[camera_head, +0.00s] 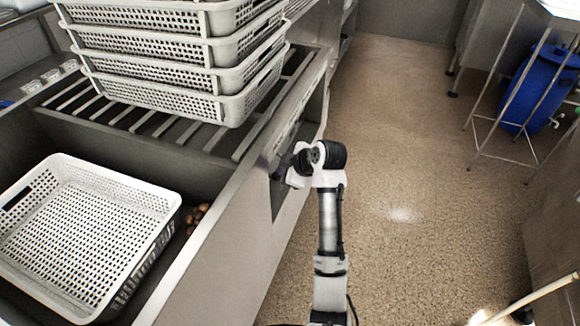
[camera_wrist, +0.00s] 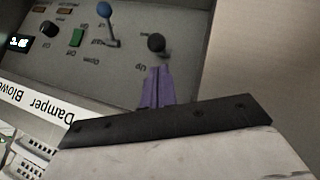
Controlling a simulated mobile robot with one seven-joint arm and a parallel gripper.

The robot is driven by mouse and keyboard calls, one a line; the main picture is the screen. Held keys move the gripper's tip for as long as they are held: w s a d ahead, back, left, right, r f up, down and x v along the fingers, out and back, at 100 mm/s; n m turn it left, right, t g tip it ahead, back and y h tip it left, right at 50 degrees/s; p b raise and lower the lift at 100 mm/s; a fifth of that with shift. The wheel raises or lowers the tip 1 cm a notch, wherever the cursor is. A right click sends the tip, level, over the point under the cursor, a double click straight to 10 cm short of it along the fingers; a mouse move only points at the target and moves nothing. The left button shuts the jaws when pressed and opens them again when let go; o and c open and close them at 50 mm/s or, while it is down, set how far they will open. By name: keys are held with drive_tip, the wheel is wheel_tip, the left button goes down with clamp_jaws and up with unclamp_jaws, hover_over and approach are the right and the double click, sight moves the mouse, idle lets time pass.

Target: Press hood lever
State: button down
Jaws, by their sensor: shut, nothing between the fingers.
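The grey control panel (camera_wrist: 130,75) fills the upper left of the wrist view. On it a black ball-ended lever (camera_wrist: 156,43) stands just beyond my purple fingertips (camera_wrist: 155,78), near the lettering "Up" and "Down". A second lever with a blue ball (camera_wrist: 104,10) is farther to the left. No readable label shows which one is the hood lever. My gripper is shut and empty, and its tips look close below the black ball; I cannot tell whether they touch. In the head view my gripper (camera_head: 280,172) is at the counter's side, and the levers are hidden.
The panel also carries a green switch (camera_wrist: 77,37), a black knob (camera_wrist: 48,28) and a lit display (camera_wrist: 18,43). Stacked white perforated baskets (camera_head: 180,85) stand on the slatted counter; another basket (camera_head: 150,200) sits in the trough. The brown floor (camera_head: 420,150) is open to the right.

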sight(274, 176)
drive_tip(key=shift+x, duration=2.05)
drive_tip(key=shift+f, duration=0.1)
drive_tip(key=shift+d+f+y+b, duration=0.2)
drive_tip(key=shift+y+b, duration=0.2)
drive_tip(key=shift+b, duration=0.05)
drive_tip(key=shift+s, duration=0.1)
drive_tip(key=shift+d+f+t+b, duration=0.1)
drive_tip(key=shift+f+t+b, duration=0.05)
drive_tip(key=shift+t+b, duration=0.2)
drive_tip(key=f+y+b, duration=0.1)
drive_tip(key=b, duration=0.2)
drive_tip(key=d+f+t+y+b, duration=0.1)
drive_tip(key=b, duration=0.2)
drive_tip(key=f+m+t+y+b, duration=0.1)
drive_tip(key=b, duration=0.2)
drive_tip(key=shift+s+d+f+y, duration=0.25)
drive_tip(key=shift+s+f+y, duration=0.1)
drive_tip(key=shift+y, duration=0.05)
